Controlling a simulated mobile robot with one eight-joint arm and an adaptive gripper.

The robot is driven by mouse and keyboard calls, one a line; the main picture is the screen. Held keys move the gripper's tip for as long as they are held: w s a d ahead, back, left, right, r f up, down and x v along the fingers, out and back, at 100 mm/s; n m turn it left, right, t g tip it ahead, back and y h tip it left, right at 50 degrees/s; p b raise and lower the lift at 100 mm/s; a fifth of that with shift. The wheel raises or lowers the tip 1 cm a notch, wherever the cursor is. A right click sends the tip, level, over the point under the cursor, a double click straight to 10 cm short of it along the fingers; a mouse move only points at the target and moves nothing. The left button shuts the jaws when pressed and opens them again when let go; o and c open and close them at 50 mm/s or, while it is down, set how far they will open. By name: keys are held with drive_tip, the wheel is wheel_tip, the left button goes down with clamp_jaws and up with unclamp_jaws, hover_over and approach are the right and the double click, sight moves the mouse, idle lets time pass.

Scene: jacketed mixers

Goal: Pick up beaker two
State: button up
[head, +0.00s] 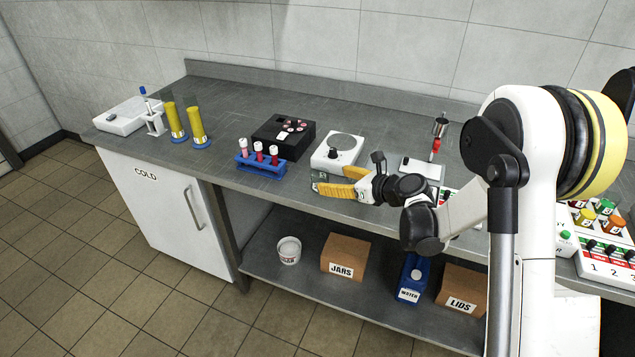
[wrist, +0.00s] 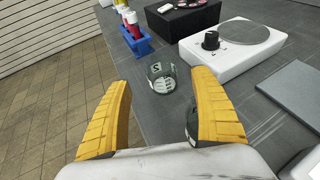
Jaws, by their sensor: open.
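A small clear glass beaker marked 2 (wrist: 160,77) stands on the grey counter in the wrist view, ahead of my gripper (wrist: 161,82) and in line with the gap between its fingers. In the head view, a greenish glass beaker (head: 319,177) shows at the counter's front edge, beside the tips of my gripper (head: 332,181). The yellow fingers are spread wide and nothing is held. A second glass item (wrist: 190,125) is partly hidden behind the right finger in the wrist view; its mark cannot be read.
A blue rack with red tubes (head: 260,163) stands left of the beaker. A black box (head: 283,136) and a white mixer with a knob (head: 337,151) stand behind. A flat grey plate (wrist: 290,88) lies to the right. The counter's front edge is close on the left.

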sight(326, 178)
drive_tip(key=b+x, duration=0.2)
drive_tip(key=x, duration=0.5)
drive_tip(key=shift+f+b, duration=0.1)
drive_tip(key=shift+b, duration=0.25)
drive_tip(key=shift+d, duration=0.1)
drive_tip(key=shift+c, duration=0.5)
drive_tip(key=c, duration=1.3)
